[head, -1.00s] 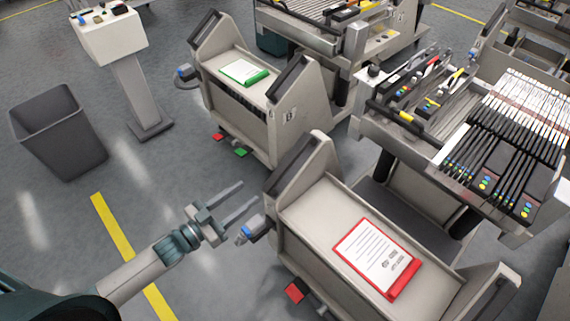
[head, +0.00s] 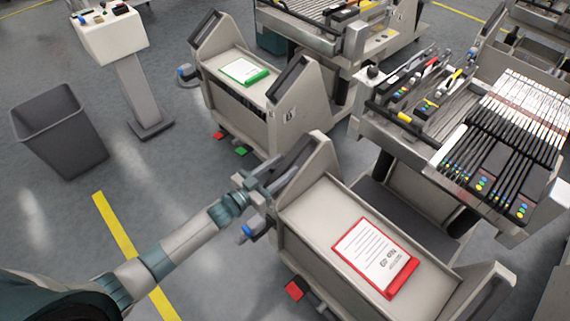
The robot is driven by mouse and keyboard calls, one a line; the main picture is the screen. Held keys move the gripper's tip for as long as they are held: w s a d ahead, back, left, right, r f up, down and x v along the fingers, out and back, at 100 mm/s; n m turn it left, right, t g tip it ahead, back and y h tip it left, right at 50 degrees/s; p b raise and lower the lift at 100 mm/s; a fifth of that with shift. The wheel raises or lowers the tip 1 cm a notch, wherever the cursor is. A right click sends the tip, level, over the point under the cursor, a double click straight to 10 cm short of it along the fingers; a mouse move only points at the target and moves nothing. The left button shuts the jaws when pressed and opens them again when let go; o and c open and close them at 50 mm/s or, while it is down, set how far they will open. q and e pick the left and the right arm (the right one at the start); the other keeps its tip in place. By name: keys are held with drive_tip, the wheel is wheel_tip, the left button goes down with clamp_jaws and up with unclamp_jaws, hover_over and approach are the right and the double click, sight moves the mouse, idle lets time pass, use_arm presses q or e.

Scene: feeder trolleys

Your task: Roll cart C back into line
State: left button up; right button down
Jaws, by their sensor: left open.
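The near cart (head: 325,215) is a beige feeder trolley with a red-edged clipboard (head: 375,258) on its top. I cannot read a letter on it, so I cannot tell whether it is cart C. A raised end panel with a dark handle stands at its left end. My left gripper (head: 284,172) is open at that handle, its two fingers reaching up and right along it. They partly hide the handle, and I cannot tell whether they touch it. A second dark handle (head: 490,300) is at the cart's right end. My right gripper is not in view.
Another cart (head: 240,110) with a green-edged clipboard stands behind, at upper left. A feeder machine (head: 450,130) is at the right, behind the near cart. A grey bin (head: 60,130) and a pedestal panel (head: 130,70) stand left. A yellow floor line (head: 115,225) crosses open floor.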

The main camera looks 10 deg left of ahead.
use_arm(q)
drive_tip(key=shift+w+d, duration=0.35)
drive_tip(key=shift+w, duration=0.2)
clamp_jaws()
drive_tip(key=shift+w+d, duration=0.1)
